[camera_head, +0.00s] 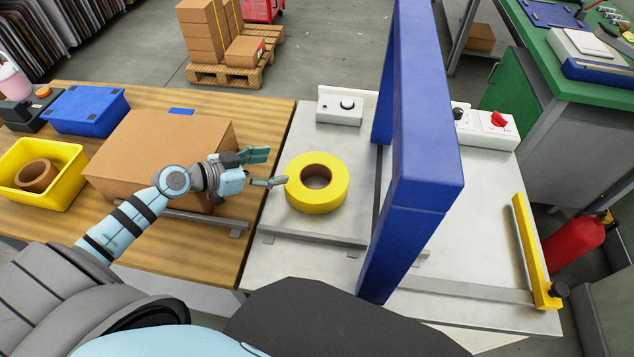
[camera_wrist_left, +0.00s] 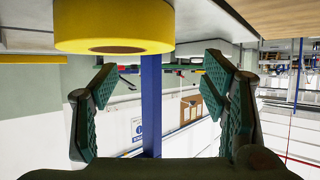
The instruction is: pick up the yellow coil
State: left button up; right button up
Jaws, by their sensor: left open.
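The yellow coil (camera_head: 328,201) lies flat on the metal plate of the gantry table, its hole facing up. In the left wrist view the coil (camera_wrist_left: 113,24) shows at the top, beyond the fingertips and off to one side, with the picture upside down. My left gripper (camera_head: 267,168) is open and empty, just left of the coil in the head view. Its lower fingertip appears close to the coil's left edge; I cannot tell whether it touches. Both fingers show apart in the left wrist view (camera_wrist_left: 162,80). My right gripper is not in view.
A blue gantry frame (camera_head: 428,140) stands just right of the coil. A cardboard box (camera_head: 150,140) sits left, beneath my left arm. A yellow bin (camera_head: 62,178) and a blue bin (camera_head: 88,109) stand further left. A white control box (camera_head: 340,108) is behind the coil.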

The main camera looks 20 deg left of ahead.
aim_at(303, 162)
pick_arm(q)
jog(key=b+x, duration=0.3)
jog(key=x, duration=0.7)
jog(key=shift+w+d, duration=0.1)
jog(key=shift+d, duration=0.2)
jog(key=shift+r, duration=0.15)
jog(key=c, duration=0.4)
grip_shut()
